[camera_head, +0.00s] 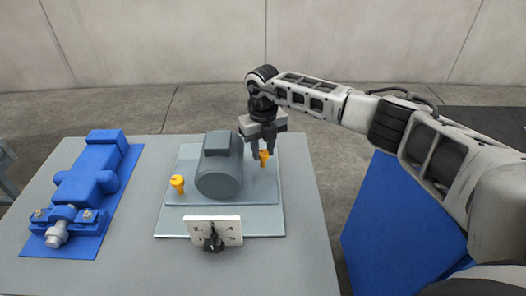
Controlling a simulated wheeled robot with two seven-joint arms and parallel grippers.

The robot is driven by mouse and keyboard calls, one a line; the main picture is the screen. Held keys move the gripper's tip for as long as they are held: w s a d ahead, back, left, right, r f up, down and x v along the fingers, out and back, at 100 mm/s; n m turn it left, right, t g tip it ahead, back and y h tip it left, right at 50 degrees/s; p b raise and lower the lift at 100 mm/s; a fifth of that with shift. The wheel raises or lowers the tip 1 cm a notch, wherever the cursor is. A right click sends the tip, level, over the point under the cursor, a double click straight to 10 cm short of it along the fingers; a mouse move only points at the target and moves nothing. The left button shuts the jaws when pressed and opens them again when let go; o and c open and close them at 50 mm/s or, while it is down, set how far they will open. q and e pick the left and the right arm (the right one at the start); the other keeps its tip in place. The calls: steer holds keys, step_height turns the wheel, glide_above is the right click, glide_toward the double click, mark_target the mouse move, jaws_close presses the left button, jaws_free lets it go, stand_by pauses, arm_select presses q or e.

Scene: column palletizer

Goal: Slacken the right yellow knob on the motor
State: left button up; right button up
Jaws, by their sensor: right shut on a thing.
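A grey motor (219,172) stands on a light grey-blue plate (262,190) on the table. The right yellow knob (264,158) is on the plate just right of the motor. My right gripper (262,152) reaches down from above and is shut on that knob, its fingers hiding part of it. The left yellow knob (177,184) stands upright on the plate left of the motor, untouched. My left gripper is not in view.
A blue machine (92,185) on a blue base lies at the left of the grey table (130,262). A white dial panel (213,231) with a black knob stands in front of the plate. A blue block (385,215) is right of the table. The table's right front is clear.

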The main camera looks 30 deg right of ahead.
steer(key=n+b, duration=0.1)
steer(key=n, duration=0.1)
steer(key=shift+n, duration=0.4)
steer(key=shift+n+b, duration=0.3)
steer(key=shift+n, duration=0.5)
steer(key=shift+n+b, duration=0.3)
steer(key=shift+n, duration=0.6)
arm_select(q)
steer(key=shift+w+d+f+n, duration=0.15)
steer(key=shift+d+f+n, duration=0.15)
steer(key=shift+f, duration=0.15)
arm_select(e)
steer(key=shift+n, duration=0.5)
steer(key=shift+r, duration=0.1)
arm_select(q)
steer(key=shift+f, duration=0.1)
arm_select(e)
steer(key=o, duration=1)
steer(key=shift+c, duration=0.2)
